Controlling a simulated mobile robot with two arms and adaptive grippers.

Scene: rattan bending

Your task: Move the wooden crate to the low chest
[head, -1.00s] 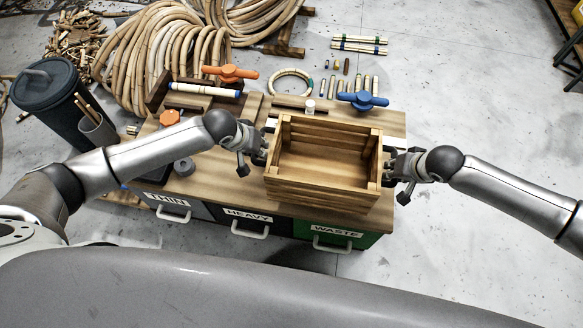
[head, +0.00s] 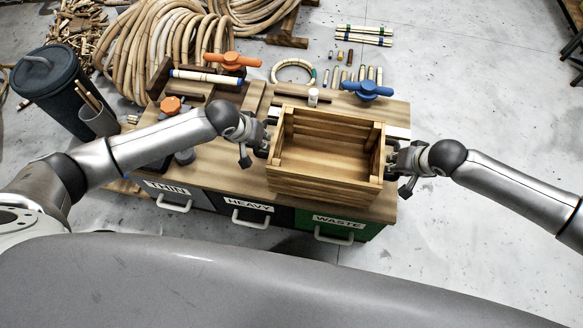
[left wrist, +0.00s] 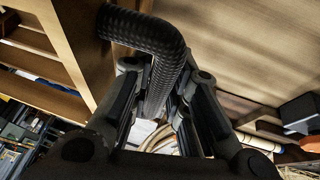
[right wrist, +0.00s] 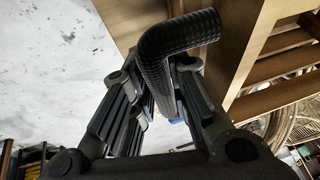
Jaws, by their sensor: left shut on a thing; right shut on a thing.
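The wooden crate (head: 330,190) is an empty, open-topped slatted box. It appears roughly level over the right part of the workbench; I cannot tell how far it is above the top. My left gripper (head: 266,146) is shut on a black handle on its left end, and the left wrist view shows this curved, ribbed handle (left wrist: 148,30) between the fingers. My right gripper (head: 392,160) is shut on the matching handle on the right end, seen in the right wrist view (right wrist: 178,42). I cannot identify a separate low chest in view.
The workbench (head: 225,165) has fronts labelled THIN, HEAVY and WASTE with handles. An orange clamp (head: 232,60), a blue clamp (head: 367,90) and a small white jar (head: 313,97) are behind the crate. A dark bin (head: 48,88) stands left. Floor at right (head: 480,90) is clear.

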